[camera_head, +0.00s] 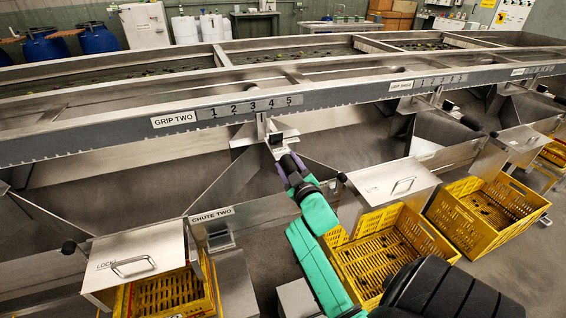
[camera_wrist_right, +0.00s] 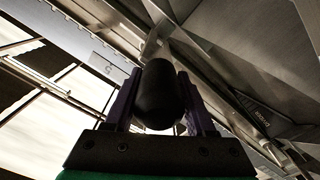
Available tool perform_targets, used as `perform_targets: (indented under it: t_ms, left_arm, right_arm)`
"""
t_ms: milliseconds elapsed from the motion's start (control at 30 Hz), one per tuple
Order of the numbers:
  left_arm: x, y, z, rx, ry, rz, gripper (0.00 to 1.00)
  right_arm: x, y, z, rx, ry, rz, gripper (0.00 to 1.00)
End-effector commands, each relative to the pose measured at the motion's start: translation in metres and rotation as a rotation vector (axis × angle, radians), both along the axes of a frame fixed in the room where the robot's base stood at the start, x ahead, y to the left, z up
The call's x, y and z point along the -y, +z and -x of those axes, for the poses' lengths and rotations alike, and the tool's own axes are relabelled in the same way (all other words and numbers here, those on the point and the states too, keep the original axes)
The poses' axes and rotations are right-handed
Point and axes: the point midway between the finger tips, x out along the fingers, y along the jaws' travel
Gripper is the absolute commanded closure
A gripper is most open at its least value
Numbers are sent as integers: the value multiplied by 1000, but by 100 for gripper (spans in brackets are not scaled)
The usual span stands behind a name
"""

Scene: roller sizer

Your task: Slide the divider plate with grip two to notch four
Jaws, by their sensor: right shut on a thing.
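The label GRIP TWO (camera_head: 174,120) is on the steel rail, left of a scale (camera_head: 250,106) with notch numbers 1 to 5. Below the scale a metal bracket (camera_head: 262,128) hangs from the toothed rail edge, roughly under 3 and 4; the exact notch is unclear. The divider plate (camera_head: 245,168) seems to be the steel sheet below it, partly hidden. My right gripper (camera_head: 290,166) is at the bracket's front end. In the right wrist view its purple fingers stand on both sides of the black grip (camera_wrist_right: 160,95), shut on it. My left gripper is not in view.
Yellow crates (camera_head: 385,262) stand below the chutes, several along the machine. A steel lid (camera_head: 140,262) with a handle is at lower left, near the CHUTE TWO (camera_head: 212,215) label. Other black knobs (camera_head: 68,247) stick out along the front. Blue barrels (camera_head: 97,38) stand behind.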

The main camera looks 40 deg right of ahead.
Motion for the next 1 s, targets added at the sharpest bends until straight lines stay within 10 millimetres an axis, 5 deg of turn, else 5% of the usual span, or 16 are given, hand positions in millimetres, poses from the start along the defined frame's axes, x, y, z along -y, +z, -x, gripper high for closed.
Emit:
perform_targets:
  t_ms: [167,467,500,567,1000]
  left_arm:
    - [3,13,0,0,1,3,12]
    - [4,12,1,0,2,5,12]
    - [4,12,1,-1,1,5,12]
    - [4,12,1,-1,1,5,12]
    - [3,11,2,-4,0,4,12]
  right_arm:
    - [27,7,9,9,-2,1,100]
    - [29,6,9,13,-2,-2,100]
    - [29,6,9,14,-1,-1,37]
    - [29,6,9,14,-1,-1,19]
    - [25,2,20,4,-1,0,19]
